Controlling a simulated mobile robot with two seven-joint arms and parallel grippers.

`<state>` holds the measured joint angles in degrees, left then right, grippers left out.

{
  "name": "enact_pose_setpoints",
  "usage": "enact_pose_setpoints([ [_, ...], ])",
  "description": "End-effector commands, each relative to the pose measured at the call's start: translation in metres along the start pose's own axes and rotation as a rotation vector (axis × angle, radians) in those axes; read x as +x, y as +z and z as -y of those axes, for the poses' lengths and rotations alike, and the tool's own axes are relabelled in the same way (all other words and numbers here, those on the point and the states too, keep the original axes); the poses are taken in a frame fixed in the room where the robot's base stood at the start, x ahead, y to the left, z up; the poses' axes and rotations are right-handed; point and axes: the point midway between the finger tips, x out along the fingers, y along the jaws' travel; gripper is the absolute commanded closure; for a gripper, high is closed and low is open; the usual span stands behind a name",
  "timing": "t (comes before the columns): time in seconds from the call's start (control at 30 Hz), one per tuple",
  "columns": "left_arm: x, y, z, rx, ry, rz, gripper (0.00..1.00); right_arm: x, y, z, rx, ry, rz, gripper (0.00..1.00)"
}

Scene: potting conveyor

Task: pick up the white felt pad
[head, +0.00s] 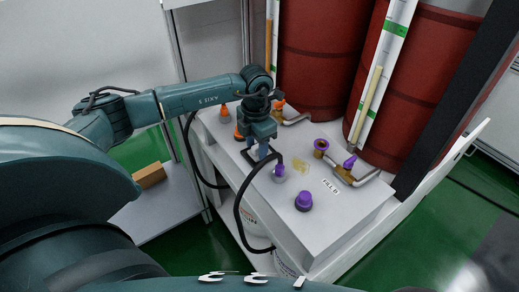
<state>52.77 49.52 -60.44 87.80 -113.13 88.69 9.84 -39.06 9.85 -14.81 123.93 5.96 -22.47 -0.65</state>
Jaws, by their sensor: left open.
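I cannot make out a white felt pad for certain; the table top is pale too, and my left gripper hides part of it. My left gripper (262,158) points down over the left part of the pale table top (340,228), open, with its fingers close above the surface. A small purple-topped piece (279,170) stands just right of the fingers. Whether the fingers touch anything is too small to tell. My right gripper is not in view.
A purple knob (304,201), a purple funnel-like cup (321,147) and a purple-handled valve (348,165) stand on the table. An orange-topped piece (224,114) is behind the gripper. Red drums (322,60) rise behind. A yellowish stain (300,166) marks the middle. A black hose loops in front.

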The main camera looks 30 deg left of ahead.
Motion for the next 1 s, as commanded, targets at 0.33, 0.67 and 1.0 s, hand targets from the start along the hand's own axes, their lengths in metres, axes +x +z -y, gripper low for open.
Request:
enact_pose_setpoints([
  [0.33,-0.0003,0.0000,0.0000,0.000,-0.001,0.000,0.75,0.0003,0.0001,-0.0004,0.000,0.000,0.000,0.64],
  [0.67,-0.0005,-0.0001,0.0000,0.000,-0.001,0.000,1.00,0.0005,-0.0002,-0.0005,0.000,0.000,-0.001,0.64],
  [1.0,-0.0080,0.0005,-0.0004,0.000,0.000,0.002,1.00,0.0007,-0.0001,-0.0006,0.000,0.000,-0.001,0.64],
])
